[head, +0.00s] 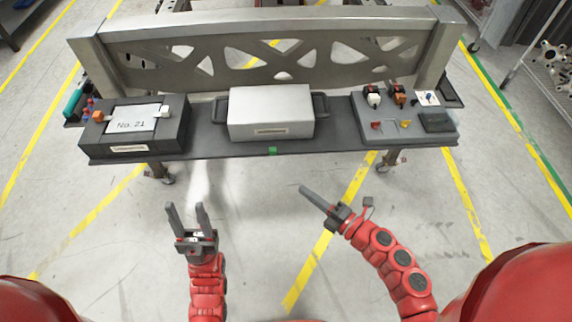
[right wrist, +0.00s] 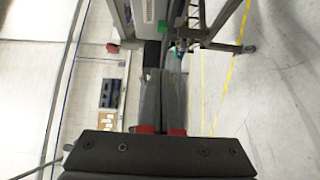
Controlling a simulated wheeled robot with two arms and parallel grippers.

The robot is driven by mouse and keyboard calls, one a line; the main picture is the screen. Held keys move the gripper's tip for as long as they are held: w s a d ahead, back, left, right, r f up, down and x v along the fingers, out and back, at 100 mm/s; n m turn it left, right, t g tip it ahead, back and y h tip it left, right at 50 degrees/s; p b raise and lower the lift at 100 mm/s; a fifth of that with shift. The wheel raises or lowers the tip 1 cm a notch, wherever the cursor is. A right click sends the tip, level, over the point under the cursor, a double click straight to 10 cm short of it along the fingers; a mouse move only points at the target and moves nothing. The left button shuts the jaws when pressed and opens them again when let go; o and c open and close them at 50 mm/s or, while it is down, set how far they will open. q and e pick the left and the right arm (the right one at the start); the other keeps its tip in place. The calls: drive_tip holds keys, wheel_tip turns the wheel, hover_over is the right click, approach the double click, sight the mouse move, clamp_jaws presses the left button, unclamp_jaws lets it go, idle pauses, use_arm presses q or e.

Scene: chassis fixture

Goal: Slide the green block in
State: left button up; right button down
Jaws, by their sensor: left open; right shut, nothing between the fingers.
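The green block (head: 272,150) is a small green piece at the front edge of the dark bench (head: 215,148), below the white box (head: 272,112). Whether it sticks out of the edge or sits flush is too small to tell. My left gripper (head: 186,208) is open and empty, in front of the bench toward the left. My right gripper (head: 304,189) is shut and empty, in front of the bench, below and right of the block and apart from it. Its closed fingers also show in the right wrist view (right wrist: 163,85).
A dark case (head: 90,140) labelled No. 21 stands at the bench's left. A grey tray (head: 400,140) with small coloured parts lies at the right. A metal frame with cutouts (head: 270,62) stands behind. The floor between my grippers and the bench is clear.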

sight(273, 150)
drive_tip(key=w+d+p+x, duration=0.2)
drive_tip(key=p+x, duration=0.1)
drive_tip(key=x, duration=0.9)
drive_tip(key=shift+w+a, duration=0.25)
